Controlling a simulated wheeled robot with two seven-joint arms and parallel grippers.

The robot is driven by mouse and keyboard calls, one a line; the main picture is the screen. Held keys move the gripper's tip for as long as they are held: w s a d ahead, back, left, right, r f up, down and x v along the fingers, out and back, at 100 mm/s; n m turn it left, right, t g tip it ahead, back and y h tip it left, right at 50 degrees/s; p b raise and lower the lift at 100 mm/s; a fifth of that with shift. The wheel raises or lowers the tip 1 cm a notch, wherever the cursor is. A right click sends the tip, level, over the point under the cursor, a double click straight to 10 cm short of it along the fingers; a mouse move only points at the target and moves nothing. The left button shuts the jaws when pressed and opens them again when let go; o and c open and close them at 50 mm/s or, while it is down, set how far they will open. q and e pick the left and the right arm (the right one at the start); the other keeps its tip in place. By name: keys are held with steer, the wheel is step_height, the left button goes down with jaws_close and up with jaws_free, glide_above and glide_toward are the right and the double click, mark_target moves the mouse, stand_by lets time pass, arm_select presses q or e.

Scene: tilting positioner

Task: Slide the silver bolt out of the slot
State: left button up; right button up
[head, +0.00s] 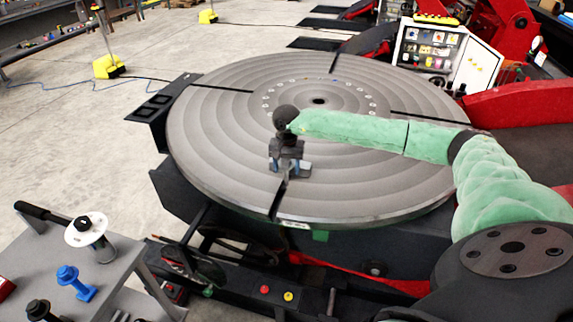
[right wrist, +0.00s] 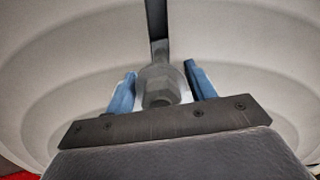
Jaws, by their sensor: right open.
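The silver bolt (right wrist: 160,88) shows in the right wrist view with its hex head between the blue fingers of my right gripper (right wrist: 160,90). It sits at the end of the dark slot (right wrist: 157,28) in the round turntable (head: 225,130). In the head view my right gripper (head: 287,167) is over the near part of the turntable, at the front slot (head: 278,200), and hides most of the bolt. The right gripper is open, with a finger on each side of the bolt; small gaps seem to remain. My left gripper is not in view.
A grey bench (head: 120,270) at the lower left holds a blue part (head: 75,283), a white disc on a spindle (head: 88,232) and dark knobs. A tool cabinet (head: 445,50) and red machinery stand at the back right. The turntable around my gripper is clear.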

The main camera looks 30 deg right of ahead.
steer(key=c, duration=1.1)
steer(key=shift+o, duration=0.2)
steer(key=shift+w+r+b, duration=0.1)
steer(key=shift+r+b, duration=0.1)
steer(key=shift+b, duration=0.2)
steer(key=shift+a, duration=0.1)
steer(key=s+a+b, duration=0.1)
steer(key=s+a, duration=0.4)
steer(key=a, duration=0.1)
steer(key=shift+s+b, duration=0.15)
steer(key=shift+b, duration=0.15)
stand_by(1.0)
stand_by(0.5)
steer(key=s+a+b, duration=0.2)
steer(key=s+a, duration=0.3)
steer(key=a, duration=0.1)
stand_by(1.5)
